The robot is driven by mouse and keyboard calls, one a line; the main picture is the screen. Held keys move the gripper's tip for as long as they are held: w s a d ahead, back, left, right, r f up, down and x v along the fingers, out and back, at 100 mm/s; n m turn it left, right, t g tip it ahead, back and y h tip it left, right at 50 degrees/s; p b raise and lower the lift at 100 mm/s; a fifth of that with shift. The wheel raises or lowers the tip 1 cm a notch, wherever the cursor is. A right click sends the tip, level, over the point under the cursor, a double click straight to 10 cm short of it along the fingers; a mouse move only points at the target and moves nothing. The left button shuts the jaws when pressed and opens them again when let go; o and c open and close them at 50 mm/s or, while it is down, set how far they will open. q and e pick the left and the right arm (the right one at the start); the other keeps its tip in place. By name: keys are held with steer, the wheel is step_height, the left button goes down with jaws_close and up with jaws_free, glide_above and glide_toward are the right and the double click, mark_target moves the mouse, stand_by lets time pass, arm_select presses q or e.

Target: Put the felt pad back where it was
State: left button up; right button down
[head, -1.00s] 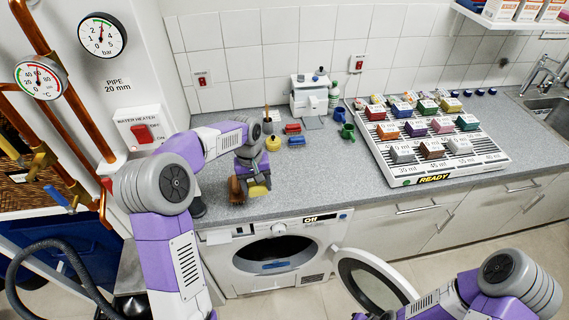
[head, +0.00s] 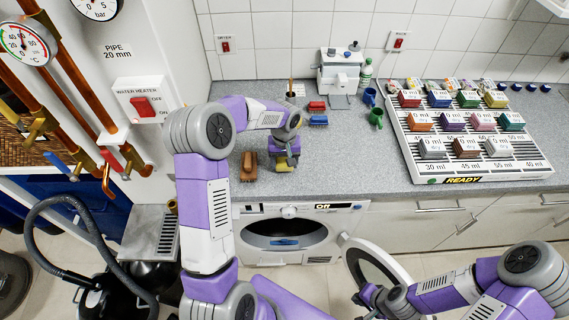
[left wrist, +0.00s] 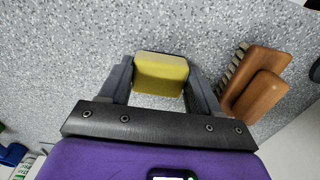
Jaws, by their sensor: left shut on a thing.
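My left gripper (head: 284,165) is shut on a yellow block with a dark edge (left wrist: 161,74), which I take to be the felt pad. In the left wrist view the block sits between the two fingers (left wrist: 160,88), with the grey speckled counter behind it. In the head view it is low over the counter front, right of a brown wooden brush (head: 248,166); I cannot tell whether it touches the counter. The brush also shows in the left wrist view (left wrist: 257,88), right of the fingers. My right gripper (head: 370,296) is low by the open washer door; its fingers are unclear.
A red block (head: 317,105) and a blue block (head: 318,120) lie behind the gripper. A blue mug (head: 370,96) and a green mug (head: 376,117) stand to their right. A white rack of labelled blocks (head: 480,172) fills the right. Counter (head: 350,165) between is clear.

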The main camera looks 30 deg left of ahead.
mark_target(284, 163)
arm_select(q)
steer(key=shift+f, duration=0.7)
steer(key=o, duration=0.9)
steer(key=shift+o, duration=0.2)
steer(key=shift+r, duration=0.1)
step_height(284, 163, up, 12)
steer(key=p, duration=0.1)
